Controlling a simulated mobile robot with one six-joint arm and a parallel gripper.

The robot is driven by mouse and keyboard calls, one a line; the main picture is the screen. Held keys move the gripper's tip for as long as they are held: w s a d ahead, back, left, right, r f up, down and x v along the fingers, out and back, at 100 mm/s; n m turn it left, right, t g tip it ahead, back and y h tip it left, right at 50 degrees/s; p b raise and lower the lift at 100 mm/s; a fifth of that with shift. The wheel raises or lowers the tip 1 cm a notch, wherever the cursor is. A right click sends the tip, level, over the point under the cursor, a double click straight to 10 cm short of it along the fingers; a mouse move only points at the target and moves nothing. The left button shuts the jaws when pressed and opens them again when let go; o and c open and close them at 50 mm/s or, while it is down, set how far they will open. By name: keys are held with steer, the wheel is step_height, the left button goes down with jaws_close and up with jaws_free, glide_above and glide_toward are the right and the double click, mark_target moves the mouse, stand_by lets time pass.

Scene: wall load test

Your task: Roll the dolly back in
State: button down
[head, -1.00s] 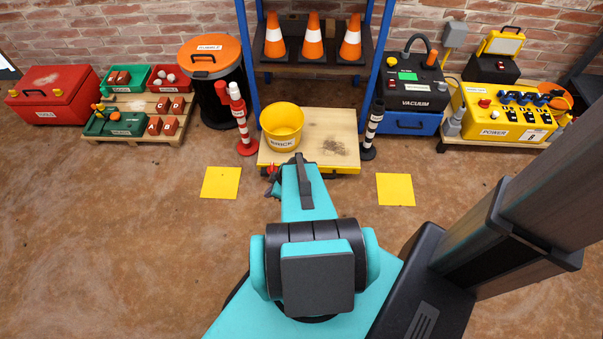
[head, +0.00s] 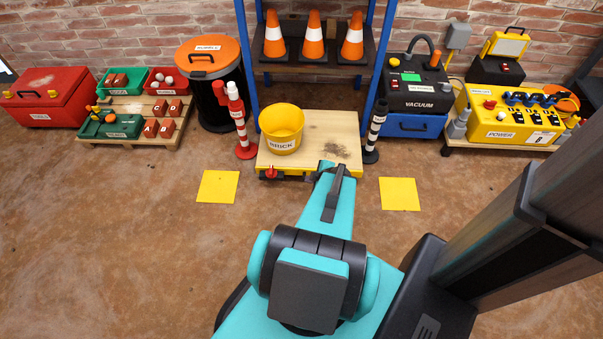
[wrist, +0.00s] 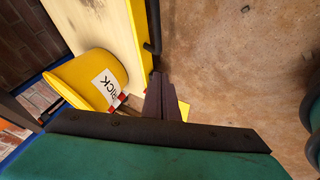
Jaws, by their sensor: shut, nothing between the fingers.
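The dolly (head: 309,133) is a low wooden platform with a yellow front edge, in front of the blue shelf rack. A yellow bucket marked BRICK (head: 281,129) stands on its left part. A small red part (head: 271,172) shows at the dolly's front left edge. In the wrist view the dolly's pale deck (wrist: 112,22) and the bucket (wrist: 88,80) lie to the left, with a dark bar (wrist: 153,28) along the yellow edge. My gripper (wrist: 164,78) is shut and empty beside that edge; whether it touches is unclear. In the head view my arm hides most of it.
A red-and-white post (head: 241,125) and a black-and-white post (head: 375,132) flank the dolly. Yellow floor squares lie at left (head: 218,186) and right (head: 400,194). The rack (head: 313,67) holds orange cones. The floor in front is clear.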

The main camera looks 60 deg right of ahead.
steer(key=shift+w+f, duration=0.1)
steer(key=shift+f, duration=0.05)
steer(key=b, duration=1.7)
glide_toward(298, 172)
steer(key=shift+x, duration=2.4)
